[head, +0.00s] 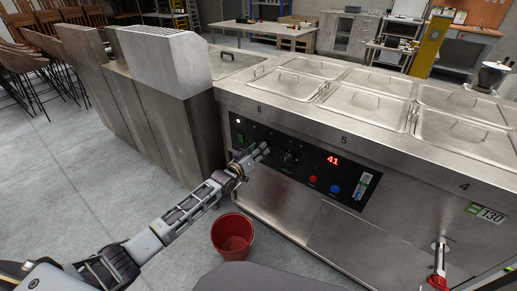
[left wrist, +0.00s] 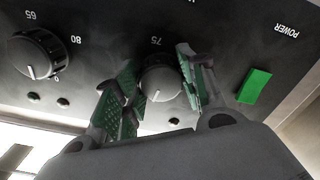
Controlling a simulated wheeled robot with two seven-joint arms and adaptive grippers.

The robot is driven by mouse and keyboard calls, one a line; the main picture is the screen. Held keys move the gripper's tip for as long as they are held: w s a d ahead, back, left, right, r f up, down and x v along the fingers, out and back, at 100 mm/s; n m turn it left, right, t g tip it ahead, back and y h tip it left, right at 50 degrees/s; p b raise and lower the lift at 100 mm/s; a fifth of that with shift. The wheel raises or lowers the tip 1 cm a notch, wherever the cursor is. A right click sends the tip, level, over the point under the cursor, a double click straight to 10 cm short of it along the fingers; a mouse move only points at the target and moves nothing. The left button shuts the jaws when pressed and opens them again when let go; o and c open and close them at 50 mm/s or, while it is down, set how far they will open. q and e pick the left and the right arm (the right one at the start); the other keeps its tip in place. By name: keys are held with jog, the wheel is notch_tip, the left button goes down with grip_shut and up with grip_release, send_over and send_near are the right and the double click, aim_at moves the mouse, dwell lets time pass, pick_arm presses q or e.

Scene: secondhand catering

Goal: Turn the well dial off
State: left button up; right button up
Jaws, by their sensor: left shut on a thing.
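My left gripper (head: 262,149) reaches the black control panel (head: 310,205) on the front of the steel counter. In the left wrist view, its two green-padded fingers (left wrist: 160,88) are shut on a dark round dial (left wrist: 160,80), one on each side. A white pointer line shows low on this dial's face. A "75" is printed beside it, upside down. A second dial (left wrist: 38,55), marked 65 and 80, is left of it and free; it also shows in the head view (head: 288,157). I cannot read which dial is the well dial. My right gripper is not in view.
A green power switch (left wrist: 254,86) is close to the gripper. The panel has a red "41" display (head: 333,160), a red button (head: 312,179) and a blue button (head: 335,189). A red bucket (head: 232,236) stands on the floor below. A red-handled tap (head: 437,283) is at right.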

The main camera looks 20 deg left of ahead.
pick_arm(q)
jog(key=shift+n, duration=1)
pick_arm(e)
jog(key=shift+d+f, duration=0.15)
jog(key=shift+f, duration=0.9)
pick_arm(q)
jog(key=o, duration=1)
jog(key=shift+o, duration=0.2)
jog(key=shift+s, duration=0.15)
jog(key=v, duration=1.1)
jog(key=shift+s+a, duration=0.2)
jog(key=shift+s, duration=0.15)
